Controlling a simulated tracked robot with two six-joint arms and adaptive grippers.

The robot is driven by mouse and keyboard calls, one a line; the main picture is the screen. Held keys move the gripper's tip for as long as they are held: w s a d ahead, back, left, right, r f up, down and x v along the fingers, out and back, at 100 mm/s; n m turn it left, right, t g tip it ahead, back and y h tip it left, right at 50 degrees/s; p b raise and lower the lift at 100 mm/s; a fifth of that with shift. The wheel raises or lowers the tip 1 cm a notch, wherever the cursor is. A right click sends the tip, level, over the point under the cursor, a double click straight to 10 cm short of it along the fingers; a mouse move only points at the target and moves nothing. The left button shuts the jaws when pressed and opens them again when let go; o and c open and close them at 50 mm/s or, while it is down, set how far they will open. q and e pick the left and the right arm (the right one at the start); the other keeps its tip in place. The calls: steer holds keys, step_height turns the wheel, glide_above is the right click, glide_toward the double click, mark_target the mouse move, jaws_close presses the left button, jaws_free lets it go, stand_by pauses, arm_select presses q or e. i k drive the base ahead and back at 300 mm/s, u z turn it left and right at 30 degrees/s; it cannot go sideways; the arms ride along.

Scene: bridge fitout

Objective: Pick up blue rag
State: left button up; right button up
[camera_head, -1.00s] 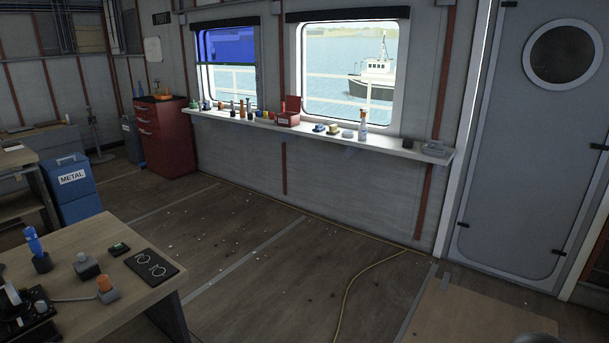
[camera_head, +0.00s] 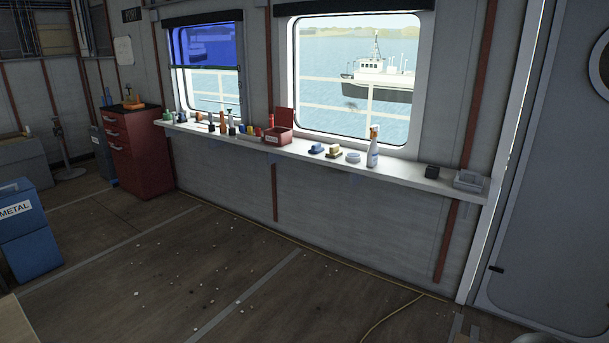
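A small blue item (camera_head: 316,149), which looks like the blue rag, lies on the white window shelf (camera_head: 410,178), left of a yellowish sponge-like item (camera_head: 334,151). It is small in the head view, so its exact shape is hard to tell. A red box with a raised lid (camera_head: 279,136) stands to its left on the shelf. Neither of my grippers shows in the head view.
A spray bottle (camera_head: 373,147), stacked white dishes (camera_head: 352,157), a dark cup (camera_head: 432,171) and a grey tray (camera_head: 469,180) stand further right on the shelf. A red tool cabinet (camera_head: 140,150) and blue metal bin (camera_head: 28,235) are left. The debris-strewn floor (camera_head: 200,265) before the shelf is open.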

mark_target(317, 147)
steer(key=i, duration=4.05)
steer(key=z, duration=0.05)
